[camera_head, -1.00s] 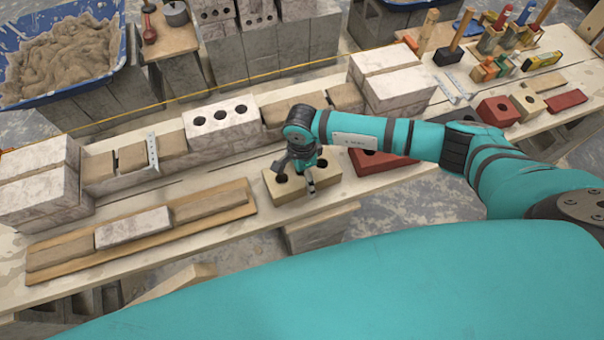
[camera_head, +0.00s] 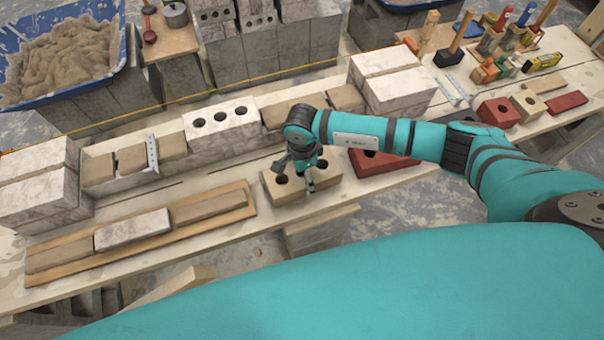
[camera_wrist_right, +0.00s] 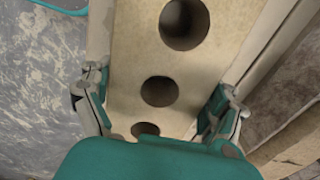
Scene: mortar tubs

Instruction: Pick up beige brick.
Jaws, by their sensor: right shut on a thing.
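The beige brick (camera_head: 327,177) with round holes lies on the work table near its front edge, in the middle of the head view. My right gripper (camera_head: 299,178) reaches down over it from above. In the right wrist view the brick (camera_wrist_right: 120,75) runs between the two fingers of my right gripper (camera_wrist_right: 158,115), one finger against each long side. The gripper is shut on the brick. In the head view I cannot make out a gap between brick and table. My left gripper does not show.
A red brick (camera_head: 378,163) lies just right of the beige one. A row of blocks with a white holed block (camera_head: 221,122) stands behind. A wooden board (camera_head: 140,232) with flat bricks lies to the left. Tools and smaller bricks stand at the far right.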

